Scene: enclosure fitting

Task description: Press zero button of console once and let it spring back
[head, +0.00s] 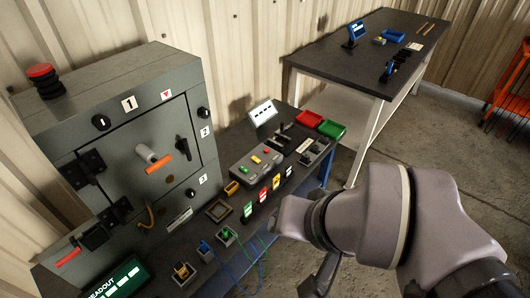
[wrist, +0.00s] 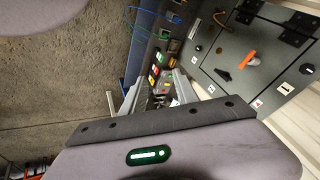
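The console (head: 255,162) is a grey sloped box on the dark bench in the head view. Small green, yellow and red buttons show on its top. I cannot read any label, so I cannot tell which is the zero button. My gripper (wrist: 157,97) shows in the wrist view as two light grey fingers, apart, with nothing clearly held between them. They point toward the bench, and small bench parts show between and beyond them. In the head view my arm covers the gripper. I see no contact with the console.
A grey enclosure (head: 120,135) with knobs and an orange-tipped handle stands left of the console. Red (head: 308,119) and green (head: 331,129) trays are behind. A readout (head: 117,281) is at front left. Another table (head: 375,60) stands behind.

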